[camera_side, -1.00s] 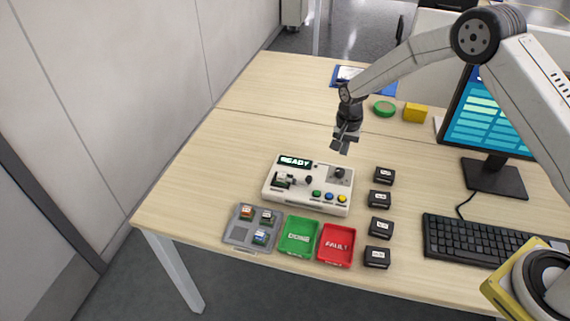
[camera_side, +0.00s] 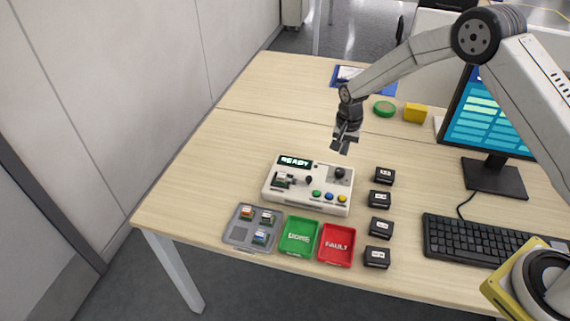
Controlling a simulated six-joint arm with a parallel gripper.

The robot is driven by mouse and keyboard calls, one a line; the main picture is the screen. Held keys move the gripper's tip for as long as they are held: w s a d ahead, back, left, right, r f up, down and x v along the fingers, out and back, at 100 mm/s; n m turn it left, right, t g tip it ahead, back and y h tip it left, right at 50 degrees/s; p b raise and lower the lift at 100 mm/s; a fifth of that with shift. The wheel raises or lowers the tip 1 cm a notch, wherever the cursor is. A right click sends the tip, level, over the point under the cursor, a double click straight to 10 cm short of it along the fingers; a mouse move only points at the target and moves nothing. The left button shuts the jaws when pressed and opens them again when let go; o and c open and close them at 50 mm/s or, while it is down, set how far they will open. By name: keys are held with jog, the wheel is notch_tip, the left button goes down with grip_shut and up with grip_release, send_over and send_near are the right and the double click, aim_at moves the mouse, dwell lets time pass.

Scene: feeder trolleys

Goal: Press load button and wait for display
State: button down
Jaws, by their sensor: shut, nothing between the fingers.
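A white test box (camera_side: 308,200) sits on the wooden desk. Its small display (camera_side: 295,162) at the back left reads READY in green letters. Three buttons, green (camera_side: 317,194), blue (camera_side: 329,197) and yellow (camera_side: 342,199), line its front right; I cannot read which is the load button. A dark knob (camera_side: 340,173) stands at the back right, and a dark socket-like part (camera_side: 284,181) sits at the left. My gripper (camera_side: 341,149) is shut and empty, in the air above the box's back right, apart from it.
A grey tray (camera_side: 236,236) with several small parts, a green DONE tray (camera_side: 299,237) and a red FAULT tray (camera_side: 337,245) stand in front. Several black boxes (camera_side: 380,199) line the right side, then a keyboard (camera_side: 470,240) and monitor (camera_side: 490,120). The desk's left part is clear.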

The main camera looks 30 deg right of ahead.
jog(key=shift+f, duration=0.1)
jog(key=shift+a+f+n+t, duration=0.2)
jog(key=shift+a+n+t, duration=0.35)
jog(key=shift+t, duration=0.65)
jog(key=a+n+t, duration=0.1)
jog(key=a+t, duration=0.1)
notch_tip(320, 180, up, 3)
jog(key=n+t+y, duration=0.3)
jog(key=t, duration=0.1)
send_over(319, 194)
jog(key=shift+r, duration=0.15)
jog(key=shift+f, duration=4.45)
